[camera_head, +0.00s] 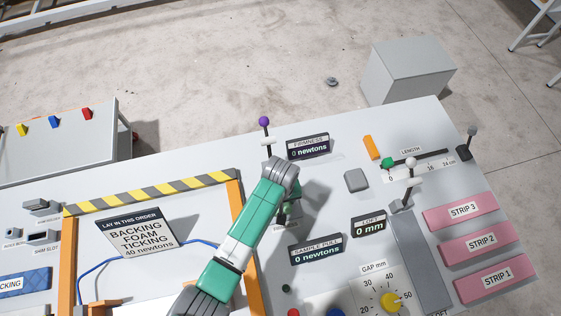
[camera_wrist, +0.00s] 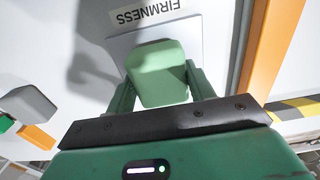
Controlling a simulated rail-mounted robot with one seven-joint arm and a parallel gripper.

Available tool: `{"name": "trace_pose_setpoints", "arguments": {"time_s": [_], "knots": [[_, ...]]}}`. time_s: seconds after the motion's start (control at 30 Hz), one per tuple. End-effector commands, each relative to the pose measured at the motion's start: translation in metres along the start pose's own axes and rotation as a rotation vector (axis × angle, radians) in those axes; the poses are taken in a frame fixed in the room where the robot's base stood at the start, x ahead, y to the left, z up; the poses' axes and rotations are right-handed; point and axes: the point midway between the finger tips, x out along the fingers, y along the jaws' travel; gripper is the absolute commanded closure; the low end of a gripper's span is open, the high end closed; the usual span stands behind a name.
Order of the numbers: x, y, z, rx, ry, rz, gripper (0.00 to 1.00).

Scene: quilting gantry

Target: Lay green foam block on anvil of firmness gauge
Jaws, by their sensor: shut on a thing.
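A pale green foam block (camera_wrist: 156,72) is between the two fingers of my gripper (camera_wrist: 160,88) in the wrist view. My gripper is shut on it. Beyond the block is a light grey plate (camera_wrist: 122,44) beside a label reading FIRMNESS (camera_wrist: 146,12). The block overlaps the plate in view; I cannot tell whether they touch. In the head view my arm covers most of the firmness gauge, and its anvil is hidden. The firmness display (camera_head: 308,146) reads 0 newtons. A purple-knobbed lever (camera_head: 264,122) stands behind my wrist.
A grey block (camera_head: 356,180) lies right of the gauge, with an orange piece (camera_head: 371,147) farther back. The sample pull display (camera_head: 316,250) is in front. An orange frame with a striped bar (camera_head: 150,192) is at left, pink strips (camera_head: 482,242) at right.

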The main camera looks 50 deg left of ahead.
Motion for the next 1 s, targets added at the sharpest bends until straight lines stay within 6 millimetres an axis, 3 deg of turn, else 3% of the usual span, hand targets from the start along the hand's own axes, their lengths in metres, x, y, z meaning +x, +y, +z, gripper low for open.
{"name": "trace_pose_setpoints", "arguments": {"time_s": [0.07, 0.4, 0.43, 0.53, 0.87, 1.0], "knots": [[0.008, -0.001, 0.000, 0.000, 0.000, -0.001, 0.67], [0.012, 0.000, 0.000, 0.001, 0.001, 0.001, 0.67], [0.012, 0.000, 0.000, 0.000, 0.001, 0.001, 0.43], [0.011, 0.000, 0.000, 0.000, 0.001, 0.001, 0.25], [0.004, 0.000, 0.000, 0.001, 0.002, 0.001, 0.25], [-0.026, 0.001, 0.000, 0.001, 0.004, 0.004, 0.25]]}}
